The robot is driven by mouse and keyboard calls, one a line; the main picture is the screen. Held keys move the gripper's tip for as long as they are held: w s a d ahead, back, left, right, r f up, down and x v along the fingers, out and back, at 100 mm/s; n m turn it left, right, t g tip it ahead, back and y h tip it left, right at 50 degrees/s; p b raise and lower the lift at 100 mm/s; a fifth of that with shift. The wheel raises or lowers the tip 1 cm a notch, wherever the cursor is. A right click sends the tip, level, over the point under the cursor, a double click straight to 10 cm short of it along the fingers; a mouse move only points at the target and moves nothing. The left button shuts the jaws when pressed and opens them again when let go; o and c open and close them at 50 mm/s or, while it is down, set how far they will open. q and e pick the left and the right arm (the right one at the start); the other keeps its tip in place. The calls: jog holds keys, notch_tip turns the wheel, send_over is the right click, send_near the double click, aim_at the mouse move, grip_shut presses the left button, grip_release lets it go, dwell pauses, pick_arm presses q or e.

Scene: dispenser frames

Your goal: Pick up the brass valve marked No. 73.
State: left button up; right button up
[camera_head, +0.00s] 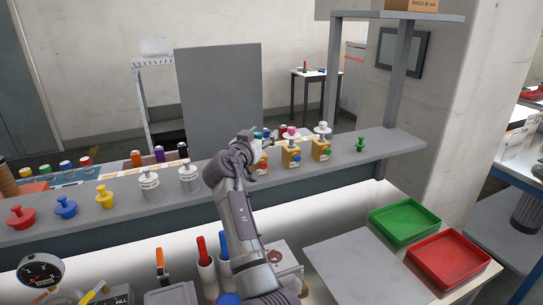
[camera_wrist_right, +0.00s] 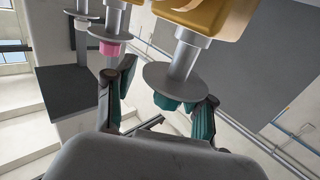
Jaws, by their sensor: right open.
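Several brass-yellow valves stand in a row on the grey shelf: one with a pink top (camera_head: 292,155), one with a white top (camera_head: 321,149), and one partly hidden behind my right gripper (camera_head: 262,160). I cannot read a No. 73 marking on any of them. My right gripper (camera_head: 255,142) is at the left valve of the row. In the right wrist view, which looks tilted, its open fingers (camera_wrist_right: 170,84) stand either side of a valve's grey disc and teal knob (camera_wrist_right: 168,101); contact is unclear. The valve's yellow body (camera_wrist_right: 205,15) is cut off. My left gripper is not in view.
Grey canisters (camera_head: 188,178) and yellow, blue and red knobs (camera_head: 65,207) stand left along the shelf. A small green knob (camera_head: 360,145) stands right. A green tray (camera_head: 405,222) and a red tray (camera_head: 447,260) lie lower right. An upright grey panel (camera_head: 218,95) rises behind.

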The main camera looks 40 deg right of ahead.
jog(key=shift+w+a, duration=0.15)
jog(key=shift+w, duration=0.05)
jog(key=shift+a+r, duration=0.15)
jog(key=shift+a, duration=0.2)
jog(key=shift+s+a+r, duration=0.2)
jog(key=shift+a+r, duration=0.05)
jog(key=shift+a, duration=0.2)
jog(key=c, duration=0.4)
jog(key=shift+d+f, duration=0.1)
jog(key=shift+d, duration=0.05)
jog(key=shift+c, duration=1.4)
jog(key=shift+d, duration=0.1)
jog(key=shift+c, duration=1.2)
grip_shut()
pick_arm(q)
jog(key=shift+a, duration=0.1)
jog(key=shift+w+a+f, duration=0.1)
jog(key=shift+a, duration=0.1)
